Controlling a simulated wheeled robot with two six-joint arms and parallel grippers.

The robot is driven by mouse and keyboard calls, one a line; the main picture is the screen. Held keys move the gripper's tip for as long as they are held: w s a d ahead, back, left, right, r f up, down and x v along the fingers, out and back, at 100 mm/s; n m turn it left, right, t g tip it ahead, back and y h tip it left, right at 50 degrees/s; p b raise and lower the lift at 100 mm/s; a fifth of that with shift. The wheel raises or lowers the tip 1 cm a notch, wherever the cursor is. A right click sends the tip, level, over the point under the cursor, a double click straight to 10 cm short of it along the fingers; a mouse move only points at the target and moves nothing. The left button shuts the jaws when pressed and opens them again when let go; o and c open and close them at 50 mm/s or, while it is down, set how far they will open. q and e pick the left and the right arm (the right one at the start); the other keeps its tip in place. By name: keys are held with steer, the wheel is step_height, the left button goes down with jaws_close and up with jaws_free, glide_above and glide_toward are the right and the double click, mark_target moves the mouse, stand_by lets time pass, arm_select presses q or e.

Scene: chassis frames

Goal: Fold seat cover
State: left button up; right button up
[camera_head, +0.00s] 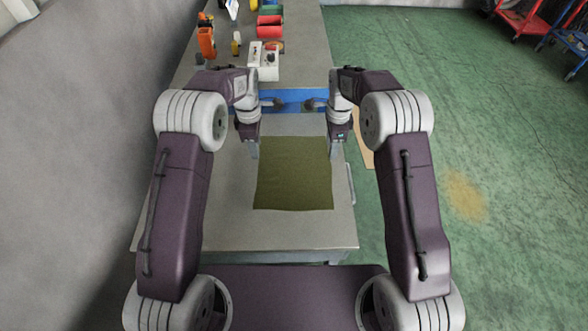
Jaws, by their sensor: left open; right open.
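The olive-green seat cover (293,175) lies flat and spread out on the grey table (300,232), roughly square. My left gripper (254,150) points down at its far left corner. My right gripper (333,148) points down at its far right corner. Both grippers are open. The fingertips are small here, and I cannot tell whether they touch the cloth.
A blue strip (290,97) crosses the table behind the cover. Beyond it stand a white box (264,62), red rolls (269,26) and an orange tool (206,40). The near part of the table is clear. Red and blue carts stand at the far right on the green floor.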

mark_target(263, 169)
arm_select(q)
steer(key=shift+n, duration=0.3)
steer(key=f, duration=0.6)
steer(key=w+d+f, duration=0.1)
steer(key=f, duration=0.3)
steer(key=shift+f, duration=0.1)
arm_select(e)
steer(key=shift+m, duration=0.3)
steer(key=f, duration=0.7)
steer(key=w+a+f, duration=0.1)
steer(key=f, duration=0.2)
steer(key=shift+f, duration=0.15)
arm_select(q)
steer(key=shift+s+f, duration=0.1)
steer(key=shift+f, duration=0.25)
arm_select(e)
steer(key=shift+s+f, duration=0.1)
steer(key=shift+f, duration=0.25)
